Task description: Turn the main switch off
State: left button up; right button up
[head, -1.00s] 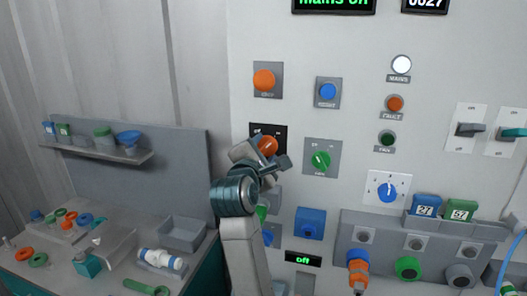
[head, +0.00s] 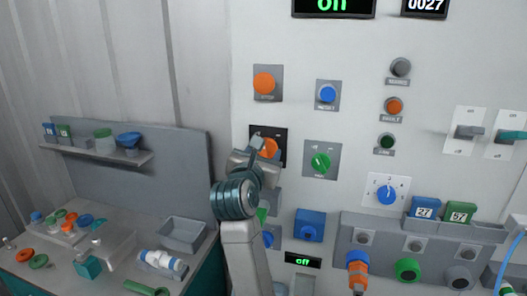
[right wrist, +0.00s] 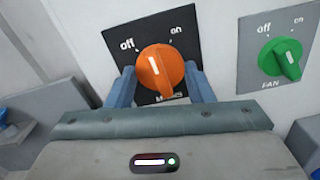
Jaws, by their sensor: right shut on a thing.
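The main switch is an orange knob (head: 270,147) on a black plate, partly hidden by my right gripper in the head view. In the right wrist view the knob (right wrist: 161,70) sits between the words "off" and "on", with its white mark tilted slightly left of upright, towards "off". My right gripper (head: 262,153) is shut on the knob, one finger on each side, as the right wrist view also shows (right wrist: 160,82). The mains lamp (head: 400,68) is grey and unlit. My left gripper is out of view.
A green fan knob (head: 320,163) is close to the right of the switch. An orange button (head: 264,83) is above it and a blue button (head: 327,94) is up to the right. A workbench with a grey tray (head: 183,234) stands at the lower left.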

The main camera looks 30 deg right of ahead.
jog(key=n+p, duration=0.1)
jog(key=n, duration=0.2)
jog(key=shift+n+p, duration=0.3)
jog(key=shift+p, duration=0.05)
jog(key=shift+f+n+p, duration=0.1)
jog(key=shift+n+p, duration=0.95)
jog(key=shift+n, duration=0.65)
jog(key=o, duration=1)
jog(key=shift+d, duration=0.1)
jog(key=shift+c, duration=0.2)
